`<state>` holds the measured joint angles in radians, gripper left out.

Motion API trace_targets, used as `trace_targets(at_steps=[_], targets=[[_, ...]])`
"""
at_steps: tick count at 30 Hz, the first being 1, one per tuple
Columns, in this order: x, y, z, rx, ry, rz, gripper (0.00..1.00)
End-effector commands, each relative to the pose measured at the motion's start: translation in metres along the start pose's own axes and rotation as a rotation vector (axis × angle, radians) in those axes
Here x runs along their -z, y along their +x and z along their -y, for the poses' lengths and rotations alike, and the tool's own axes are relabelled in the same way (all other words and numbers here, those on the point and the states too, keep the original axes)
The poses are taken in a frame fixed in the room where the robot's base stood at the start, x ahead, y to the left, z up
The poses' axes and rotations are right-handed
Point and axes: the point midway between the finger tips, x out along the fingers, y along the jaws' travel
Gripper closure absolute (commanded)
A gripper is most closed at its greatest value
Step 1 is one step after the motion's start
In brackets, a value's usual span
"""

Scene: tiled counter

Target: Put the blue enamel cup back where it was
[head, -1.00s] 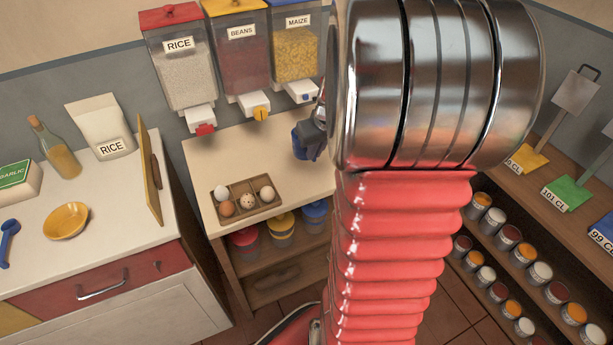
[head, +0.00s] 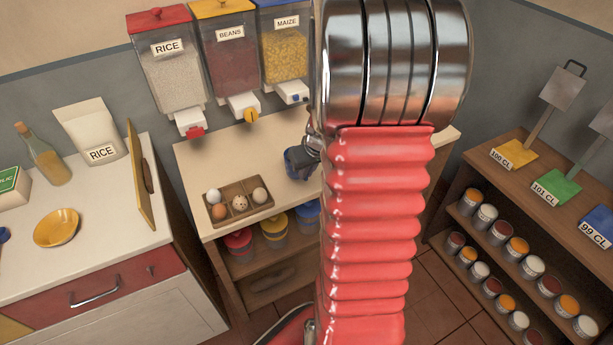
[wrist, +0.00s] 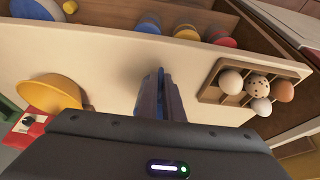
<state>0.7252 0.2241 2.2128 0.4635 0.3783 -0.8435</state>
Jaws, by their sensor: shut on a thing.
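The blue enamel cup (head: 298,162) is in the head view, over the pale counter to the right of the eggs. My gripper (head: 312,147) is shut on it from its right side. My arm hides part of the gripper. In the wrist view, my fingers (wrist: 161,100) are close together over the bare counter, with a narrow strip of blue between them. Most of the cup is hidden there. I cannot tell whether the cup touches the counter.
An egg tray (head: 241,208) with several eggs stands left of the cup. Rice, beans and maize dispensers (head: 226,60) hang behind. In the wrist view, a yellow bowl (wrist: 55,95) stands beside a red object (wrist: 28,124).

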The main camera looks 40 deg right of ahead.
Motion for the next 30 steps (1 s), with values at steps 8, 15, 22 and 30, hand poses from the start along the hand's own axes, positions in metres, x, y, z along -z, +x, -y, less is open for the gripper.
trace_targets(at_steps=[8, 15, 22, 30], targets=[[-0.009, 0.021, -0.001, -0.001, 0.0, 0.0, 1.0], [-0.009, 0.021, -0.001, -0.001, 0.001, -0.001, 1.0], [-0.01, 0.022, -0.001, -0.001, 0.001, 0.0, 0.81], [-0.009, 0.022, -0.001, -0.001, 0.001, 0.0, 0.75]])
